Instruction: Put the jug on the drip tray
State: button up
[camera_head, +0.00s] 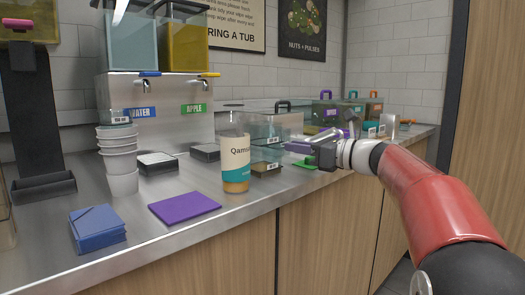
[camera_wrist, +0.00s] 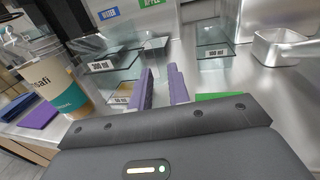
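No thing here is plainly a jug. A pale metal vessel with a handle (camera_wrist: 280,46) stands at the upper right of the wrist view; I cannot tell whether it is the jug. A tall white and teal cup marked "Qamsafi" (camera_head: 236,165) stands left of my gripper, and also shows in the wrist view (camera_wrist: 56,82). Two dark tray-like blocks, the left (camera_head: 157,167) and the right (camera_head: 206,153), sit below the dispenser taps; they look like drip trays. My gripper (camera_head: 297,147) is open and empty over the counter, its purple fingers apart in the wrist view (camera_wrist: 162,88).
Clear tubs with ml labels, one large (camera_head: 270,128), stand beside and beyond my fingers. A cup stack (camera_head: 118,160), blue folder (camera_head: 97,228) and purple mat (camera_head: 184,207) lie to the left. A green mat (camera_head: 305,163) lies below my gripper. Handled bins stand at the back right.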

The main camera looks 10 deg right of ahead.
aim_at(282, 143)
jog(key=x, duration=0.5)
jog(key=shift+d+r, duration=0.1)
jog(key=shift+d, duration=0.05)
grip_shut()
jog(key=shift+r, duration=0.1)
jog(key=shift+r+p, duration=1.85)
jog(key=shift+r, duration=3)
